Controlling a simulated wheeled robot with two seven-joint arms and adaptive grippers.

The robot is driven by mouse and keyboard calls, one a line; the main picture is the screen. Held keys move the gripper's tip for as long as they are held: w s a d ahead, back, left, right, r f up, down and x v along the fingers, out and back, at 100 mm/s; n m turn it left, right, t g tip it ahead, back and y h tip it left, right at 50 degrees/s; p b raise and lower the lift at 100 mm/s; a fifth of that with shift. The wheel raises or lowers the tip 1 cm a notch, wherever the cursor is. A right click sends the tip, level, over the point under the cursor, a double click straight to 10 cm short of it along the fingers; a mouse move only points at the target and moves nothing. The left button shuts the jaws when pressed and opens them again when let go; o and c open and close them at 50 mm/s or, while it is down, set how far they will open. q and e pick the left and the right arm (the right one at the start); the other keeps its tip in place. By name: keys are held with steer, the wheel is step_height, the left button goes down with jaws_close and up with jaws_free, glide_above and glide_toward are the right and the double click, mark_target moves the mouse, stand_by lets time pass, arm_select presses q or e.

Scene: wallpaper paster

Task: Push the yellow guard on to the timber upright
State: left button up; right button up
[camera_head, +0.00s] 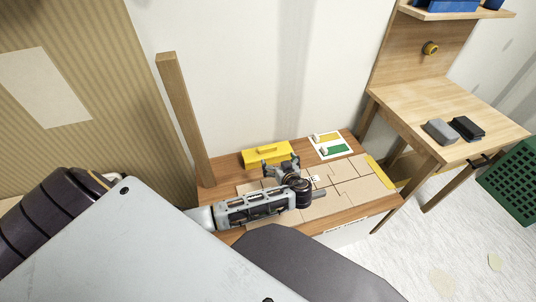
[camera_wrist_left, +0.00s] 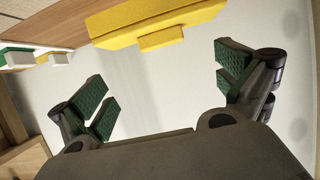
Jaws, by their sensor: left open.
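The yellow guard (camera_head: 267,154) is a bright block with a small handle-like part on its face. It lies near the back edge of the wooden bench top, against the wall. The timber upright (camera_head: 183,118) is a plain square post standing at the bench's left end, apart from the guard. My left gripper (camera_head: 281,168) is just in front of the guard, open and empty. In the left wrist view the guard (camera_wrist_left: 158,22) shows at the top, beyond the spread fingers with green pads. It does not lie between them. My right gripper is not in view.
Cardboard-coloured panels (camera_head: 335,193) cover the bench's front. A white board with yellow and green patches (camera_head: 331,146) lies right of the guard. A wooden desk (camera_head: 440,112) with grey and black blocks stands at right, near a green crate (camera_head: 512,182).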

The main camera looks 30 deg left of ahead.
arm_select(q)
steer(key=b, duration=0.1)
glide_toward(268, 148)
steer(key=x, duration=0.4)
steer(key=shift+w+a+f, duration=0.1)
steer(key=shift+w, duration=0.2)
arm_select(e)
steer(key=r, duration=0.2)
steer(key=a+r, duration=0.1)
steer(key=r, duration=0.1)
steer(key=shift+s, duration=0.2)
arm_select(q)
steer(key=shift+b+x, duration=0.45)
steer(key=shift+x, duration=1.3)
steer(key=shift+b+x, duration=0.4)
steer(key=shift+x, duration=0.4)
steer(key=shift+s+a, duration=0.1)
steer(key=shift+s, duration=0.05)
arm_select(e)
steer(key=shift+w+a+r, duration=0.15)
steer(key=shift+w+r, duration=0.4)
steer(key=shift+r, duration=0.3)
